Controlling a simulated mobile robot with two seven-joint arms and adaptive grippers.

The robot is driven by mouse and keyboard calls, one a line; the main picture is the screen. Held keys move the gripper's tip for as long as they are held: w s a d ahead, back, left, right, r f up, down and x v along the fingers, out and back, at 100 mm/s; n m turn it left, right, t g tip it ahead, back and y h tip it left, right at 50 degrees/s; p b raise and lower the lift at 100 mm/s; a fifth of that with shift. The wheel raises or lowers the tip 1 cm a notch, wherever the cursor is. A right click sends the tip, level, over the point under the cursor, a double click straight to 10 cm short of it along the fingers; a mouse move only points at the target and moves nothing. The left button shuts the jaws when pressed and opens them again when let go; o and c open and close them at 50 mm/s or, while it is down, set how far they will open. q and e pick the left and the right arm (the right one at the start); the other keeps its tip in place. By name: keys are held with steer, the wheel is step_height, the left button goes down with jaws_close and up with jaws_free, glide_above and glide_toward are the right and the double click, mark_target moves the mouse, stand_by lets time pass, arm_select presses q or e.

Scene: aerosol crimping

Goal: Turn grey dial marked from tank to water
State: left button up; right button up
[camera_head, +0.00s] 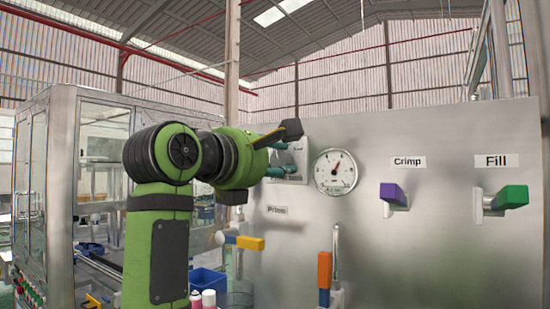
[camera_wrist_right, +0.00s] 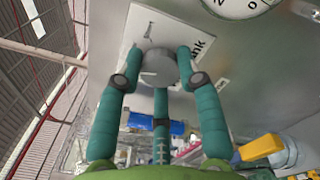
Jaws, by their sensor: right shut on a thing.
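The grey dial (camera_wrist_right: 158,68) sits on a white plate (camera_wrist_right: 190,22) on the metal panel, with lettering ending in "nk" partly visible beside it. My right gripper (camera_wrist_right: 159,80) has its teal fingers closed around the dial. In the head view my green right arm reaches to the panel, and the right gripper (camera_head: 287,162) is at the plate (camera_head: 298,150). The arm and gripper hide the dial there, so its pointing direction cannot be told. My left gripper is in neither view.
A round gauge (camera_head: 336,171) is right of the plate. Yellow (camera_head: 250,243) and orange (camera_head: 324,271) handles are below. Purple (camera_head: 391,192) and green (camera_head: 517,196) handles are under the Crimp and Fill labels. A blue bin (camera_head: 208,281) stands low behind my arm.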

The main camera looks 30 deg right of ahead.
steer(key=shift+m, duration=1.3)
steer(key=o, duration=1.1)
steer(key=shift+d, duration=0.1)
steer(key=shift+o, duration=0.2)
steer(key=v, duration=1.2)
steer(key=shift+f, duration=0.1)
